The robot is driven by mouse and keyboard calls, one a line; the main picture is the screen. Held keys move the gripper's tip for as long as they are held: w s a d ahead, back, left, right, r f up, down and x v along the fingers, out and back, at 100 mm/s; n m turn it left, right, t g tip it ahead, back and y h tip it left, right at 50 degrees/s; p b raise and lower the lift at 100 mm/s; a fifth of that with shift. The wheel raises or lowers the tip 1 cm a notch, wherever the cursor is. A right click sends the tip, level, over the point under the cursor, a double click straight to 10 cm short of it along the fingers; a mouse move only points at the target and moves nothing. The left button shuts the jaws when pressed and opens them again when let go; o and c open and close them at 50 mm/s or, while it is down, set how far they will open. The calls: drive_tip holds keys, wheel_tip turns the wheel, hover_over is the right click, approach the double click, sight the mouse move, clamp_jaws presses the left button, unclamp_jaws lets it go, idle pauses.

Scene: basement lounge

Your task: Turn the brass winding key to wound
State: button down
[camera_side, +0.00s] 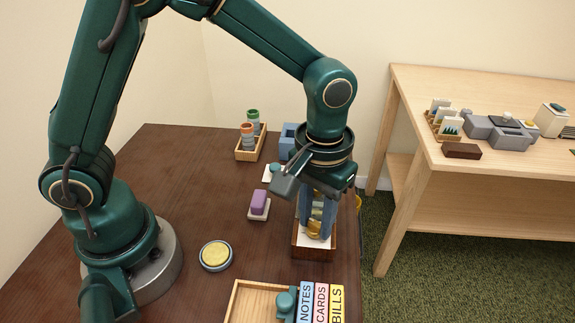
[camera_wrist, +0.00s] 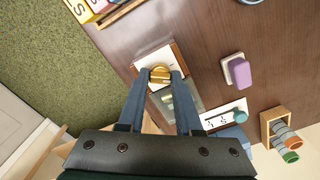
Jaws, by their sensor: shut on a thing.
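The brass winding key (camera_wrist: 160,74) is a round gold knob on the white top plate (camera_wrist: 148,60) of a brown wooden box (camera_side: 314,247). In the side view the key (camera_side: 314,228) shows only partly between my fingers. My gripper (camera_wrist: 161,77) points down over the box and is shut on the key, one blue-grey finger on each side. It also shows in the side view (camera_side: 315,232). Any marks for the key's position are too small or hidden to read.
A purple block (camera_side: 259,202) on a pale base, a yellow round dish (camera_side: 216,256) and a holder with coloured rolls (camera_side: 250,141) stand nearby. A tray (camera_side: 262,302) with labelled files (camera_side: 320,306) is at the front. The table's right edge is close beside the box.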

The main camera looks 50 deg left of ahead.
drive_tip(key=m, duration=0.6)
drive_tip(key=shift+m, duration=0.3)
drive_tip(key=m, duration=1)
drive_tip(key=shift+m, duration=0.4)
drive_tip(key=m, duration=0.6)
drive_tip(key=c, duration=0.6)
unclamp_jaws()
